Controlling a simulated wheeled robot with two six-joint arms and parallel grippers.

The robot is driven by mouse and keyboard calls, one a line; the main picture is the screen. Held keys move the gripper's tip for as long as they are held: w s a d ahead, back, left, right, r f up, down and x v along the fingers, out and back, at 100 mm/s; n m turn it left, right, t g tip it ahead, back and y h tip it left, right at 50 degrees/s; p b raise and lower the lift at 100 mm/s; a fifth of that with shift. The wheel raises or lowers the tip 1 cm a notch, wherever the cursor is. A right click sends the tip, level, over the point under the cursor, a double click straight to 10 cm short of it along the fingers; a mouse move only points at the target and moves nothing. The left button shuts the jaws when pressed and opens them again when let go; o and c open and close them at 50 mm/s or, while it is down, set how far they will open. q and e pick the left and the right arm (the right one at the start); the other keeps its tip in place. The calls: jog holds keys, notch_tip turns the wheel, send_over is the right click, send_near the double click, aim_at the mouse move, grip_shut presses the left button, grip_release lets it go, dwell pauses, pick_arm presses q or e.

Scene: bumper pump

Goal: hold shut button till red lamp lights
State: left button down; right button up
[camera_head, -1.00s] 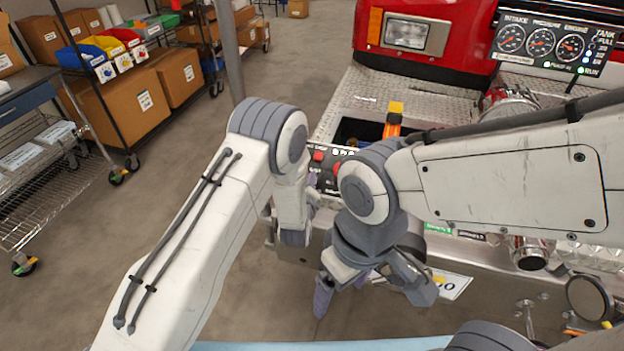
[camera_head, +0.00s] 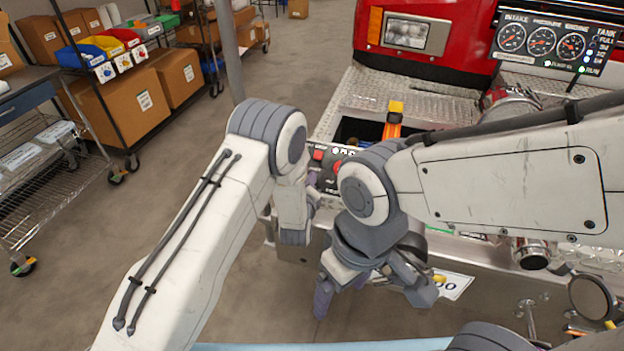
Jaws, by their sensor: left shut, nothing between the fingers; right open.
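A dark control panel (camera_head: 329,182) sits on the bumper, partly hidden by my arms. It has a red button (camera_head: 318,155), another red part beside it, and a row of small pale lamps (camera_head: 343,151). Its labels are too small to read. My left gripper (camera_head: 313,188) is shut and empty, its purple fingertips at the panel's left part. Whether they press a button is hidden. No lit red lamp is clear on the visible part of the panel. My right gripper (camera_head: 372,294) is open and empty, below and in front of the panel.
A gauge panel (camera_head: 556,41) with several small lamps stands at upper right, before the red truck (camera_head: 463,45). An orange and yellow tool (camera_head: 393,119) stands in the bumper's well. A wire cart (camera_head: 55,150) and cardboard boxes are at left. Floor between is clear.

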pick_arm(q)
jog(key=shift+w+d+f+b, duration=0.1)
jog(key=shift+w+f+b, duration=0.15)
jog(key=shift+f+b, duration=0.25)
dwell(0.6)
jog(key=shift+r, duration=0.1)
dwell(2.7)
jog(key=shift+s+r+p, duration=0.45)
jog(key=shift+r+p, duration=0.25)
jog(key=shift+r, duration=0.05)
jog(key=shift+s+a+r+p, duration=0.2)
jog(key=shift+s+r+p, duration=0.2)
jog(key=shift+r+p, duration=0.25)
jog(key=shift+s+a+r+p, duration=0.15)
jog(key=shift+s+r+p, duration=0.35)
jog(key=shift+r, duration=0.3)
jog(key=shift+s+a+r+p, duration=0.2)
jog(key=shift+s+r+p, duration=0.15)
jog(key=shift+r+p, duration=0.35)
